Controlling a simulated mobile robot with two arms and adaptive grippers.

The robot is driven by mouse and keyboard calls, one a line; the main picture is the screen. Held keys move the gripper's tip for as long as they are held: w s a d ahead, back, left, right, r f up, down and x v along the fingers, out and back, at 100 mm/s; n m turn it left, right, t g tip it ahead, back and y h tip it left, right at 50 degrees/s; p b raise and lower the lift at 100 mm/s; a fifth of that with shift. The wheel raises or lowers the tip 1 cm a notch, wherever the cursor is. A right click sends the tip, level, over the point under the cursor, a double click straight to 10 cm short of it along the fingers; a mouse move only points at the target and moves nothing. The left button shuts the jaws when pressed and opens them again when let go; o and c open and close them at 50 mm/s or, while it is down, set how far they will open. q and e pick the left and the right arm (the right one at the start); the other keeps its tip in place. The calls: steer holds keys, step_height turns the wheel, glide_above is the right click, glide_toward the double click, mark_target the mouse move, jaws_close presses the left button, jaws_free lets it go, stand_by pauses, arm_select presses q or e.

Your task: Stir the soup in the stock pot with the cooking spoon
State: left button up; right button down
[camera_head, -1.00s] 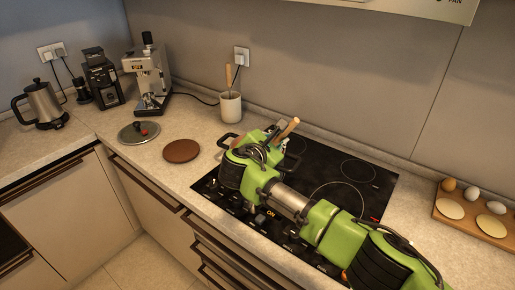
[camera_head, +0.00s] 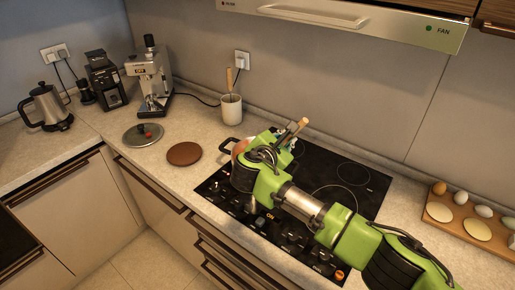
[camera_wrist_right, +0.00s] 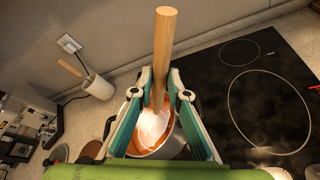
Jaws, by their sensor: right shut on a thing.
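My right gripper (camera_wrist_right: 162,108) is shut on the wooden cooking spoon (camera_wrist_right: 163,52), whose handle sticks up above the fingers. The spoon's handle end also shows in the head view (camera_head: 298,127). The stock pot (camera_wrist_right: 172,150) is below the fingers in the wrist view. The orange soup (camera_wrist_right: 148,142) inside has a pale patch. The spoon points down toward the pot; its lower end is hidden, so I cannot tell how deep it reaches. In the head view my right gripper and arm hide most of the pot. My left gripper is not in view.
The black cooktop (camera_head: 352,193) is clear to the right of the pot. A lid (camera_head: 143,135) and brown round trivet (camera_head: 184,153) lie to the left. A white utensil holder (camera_head: 231,109) stands behind. A board (camera_head: 460,226) with eggs is at the right. The range hood (camera_head: 400,25) hangs above.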

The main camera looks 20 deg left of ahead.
mark_target(303, 122)
steer(key=shift+s+d+r+p, duration=0.25)
steer(key=shift+d+r+p, duration=0.4)
steer(key=shift+r+p, duration=0.4)
steer(key=shift+s+d+r+p, duration=0.2)
steer(key=shift+d+r+p, duration=0.55)
steer(key=shift+r, duration=0.5)
steer(key=shift+s+d+r+p, duration=0.25)
steer(key=shift+d+r+p, duration=0.3)
steer(key=shift+r+p, duration=0.55)
steer(key=shift+r, duration=0.1)
